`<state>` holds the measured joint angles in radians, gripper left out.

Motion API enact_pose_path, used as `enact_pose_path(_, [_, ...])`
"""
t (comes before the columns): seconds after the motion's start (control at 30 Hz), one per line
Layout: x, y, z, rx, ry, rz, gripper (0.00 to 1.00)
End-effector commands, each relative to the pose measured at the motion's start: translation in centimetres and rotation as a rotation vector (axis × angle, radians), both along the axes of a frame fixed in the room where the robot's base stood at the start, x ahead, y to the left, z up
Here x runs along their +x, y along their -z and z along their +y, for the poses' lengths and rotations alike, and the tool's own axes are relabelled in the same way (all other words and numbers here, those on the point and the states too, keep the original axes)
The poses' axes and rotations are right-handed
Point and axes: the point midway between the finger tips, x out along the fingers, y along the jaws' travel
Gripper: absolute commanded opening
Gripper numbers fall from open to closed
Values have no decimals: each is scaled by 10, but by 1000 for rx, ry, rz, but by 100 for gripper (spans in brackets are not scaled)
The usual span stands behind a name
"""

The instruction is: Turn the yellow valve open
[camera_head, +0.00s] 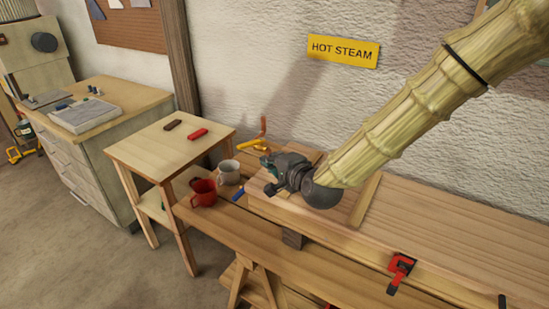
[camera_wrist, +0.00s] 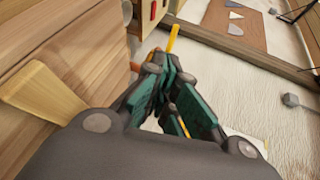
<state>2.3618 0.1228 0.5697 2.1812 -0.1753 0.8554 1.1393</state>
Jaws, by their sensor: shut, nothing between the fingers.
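The yellow valve handle (camera_head: 250,144) shows at the back of the bench against the wall, beside an upright copper-coloured pipe (camera_head: 263,127). In the wrist view the yellow handle (camera_wrist: 173,38) sticks up just beyond my fingertips. My gripper (camera_head: 267,168) is just in front of the valve in the head view, with dark and green fingers. It also shows in the wrist view (camera_wrist: 158,60), shut and empty. I cannot tell whether the fingertips touch the handle. The fingers hide the valve's lower part in the wrist view.
A small wooden table (camera_head: 170,150) is farther left. A red clamp (camera_head: 401,272) grips the bench's front. A yellow HOT STEAM sign (camera_head: 343,51) hangs on the wall above.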

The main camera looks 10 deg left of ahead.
Motion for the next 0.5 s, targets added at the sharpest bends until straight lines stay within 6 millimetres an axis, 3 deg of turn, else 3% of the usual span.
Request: enact_pose_path(0.5, [57, 15, 47, -1, -1, -2, 0])
